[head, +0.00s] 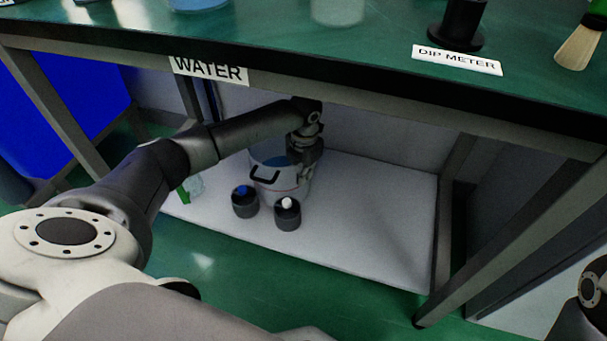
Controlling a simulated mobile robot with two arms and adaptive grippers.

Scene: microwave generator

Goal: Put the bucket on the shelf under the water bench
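The white bucket (284,177) has a dark handle and a blue inside. It is under the water bench (330,75), at or just above the white lower shelf (375,215). I cannot tell whether its base touches the shelf. My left arm reaches in below the bench top, and my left gripper (304,160) is at the bucket's back right rim. The gripper is small and dark here, so its finger opening does not show. The bucket's far side is partly hidden by the gripper. My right gripper is out of view; only part of my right arm shows at the lower right edge.
Two dark cups, one with a blue top (244,201) and one with a white top (287,213), stand in front of the bucket. A clear item with green (190,188) lies at left. Bench legs flank the shelf. The shelf's right side is clear.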

